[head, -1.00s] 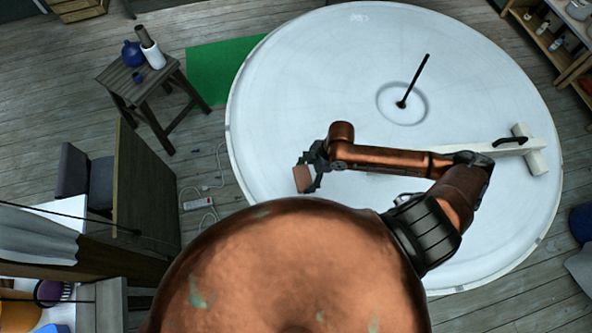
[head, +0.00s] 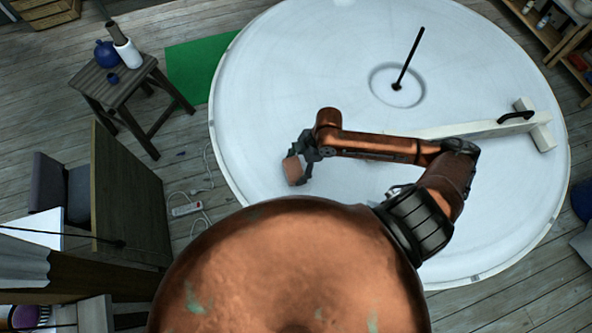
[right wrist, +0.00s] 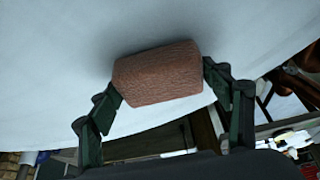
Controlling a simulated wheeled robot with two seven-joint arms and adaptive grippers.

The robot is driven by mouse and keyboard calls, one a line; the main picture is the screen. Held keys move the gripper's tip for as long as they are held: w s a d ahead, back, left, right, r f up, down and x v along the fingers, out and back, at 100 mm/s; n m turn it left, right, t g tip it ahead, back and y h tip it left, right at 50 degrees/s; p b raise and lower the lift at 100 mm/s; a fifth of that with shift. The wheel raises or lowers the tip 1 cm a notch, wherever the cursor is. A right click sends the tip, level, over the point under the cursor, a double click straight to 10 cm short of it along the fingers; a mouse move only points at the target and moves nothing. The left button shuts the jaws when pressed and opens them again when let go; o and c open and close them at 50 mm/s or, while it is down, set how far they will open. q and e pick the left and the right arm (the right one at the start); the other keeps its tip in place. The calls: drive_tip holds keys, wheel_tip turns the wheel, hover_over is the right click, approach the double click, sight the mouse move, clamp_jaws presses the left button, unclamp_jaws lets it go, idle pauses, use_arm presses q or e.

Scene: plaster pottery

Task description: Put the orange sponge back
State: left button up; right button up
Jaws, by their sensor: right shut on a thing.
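The orange sponge (head: 292,170) is a brownish-orange block. It is held in my right gripper (head: 300,165), over the left part of the large round white table in the head view. In the right wrist view the sponge (right wrist: 158,74) sits between the two dark fingers of my right gripper (right wrist: 165,88), which are shut on its two ends. The white surface lies behind it. My left gripper is not in view.
The round white table (head: 300,70) has a thin black rod (head: 409,58) upright at its centre. A white T-shaped tool (head: 500,125) with a black handle lies at right. A wooden stool (head: 118,85) with pots stands at left, beside a green mat (head: 200,65). A brown panel (head: 125,200) stands at lower left.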

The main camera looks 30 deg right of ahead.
drive_tip(key=shift+f, duration=0.1)
drive_tip(key=shift+f, duration=0.15)
drive_tip(key=o, duration=1)
drive_tip(key=v, duration=1.2)
drive_tip(key=shift+s, duration=0.1)
